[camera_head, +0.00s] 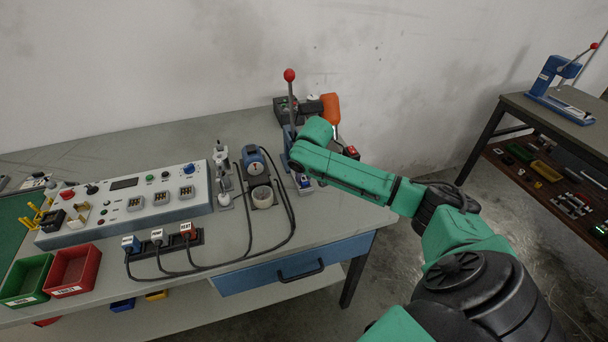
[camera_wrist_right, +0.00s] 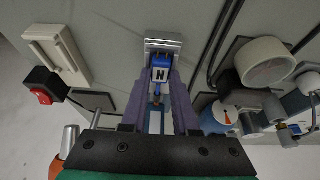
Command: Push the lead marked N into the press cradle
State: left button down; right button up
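The lead marked N (camera_wrist_right: 160,74) has a blue body with a white N label and a brownish tip; it lies between the fingertips of my right gripper (camera_wrist_right: 161,82). The purple-grey fingers flank it closely on both sides, so the gripper looks shut on it. A grey metal block (camera_wrist_right: 163,41), apparently the press cradle, is just beyond the lead. In the head view the blue lead (camera_head: 304,181) shows low beside the press, while my own arm hides most of the gripper. The press lever has a red knob (camera_head: 289,75). My left gripper is not in view.
A red switch (camera_wrist_right: 43,97) is at left. In the head view, a control panel (camera_head: 130,205) and cables occupy the bench's left; an orange item (camera_head: 330,108) stands behind.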

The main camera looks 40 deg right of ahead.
jog(key=o, duration=0.4)
jog(key=v, duration=1.4)
jog(key=shift+r, duration=0.25)
jog(key=shift+s, duration=0.1)
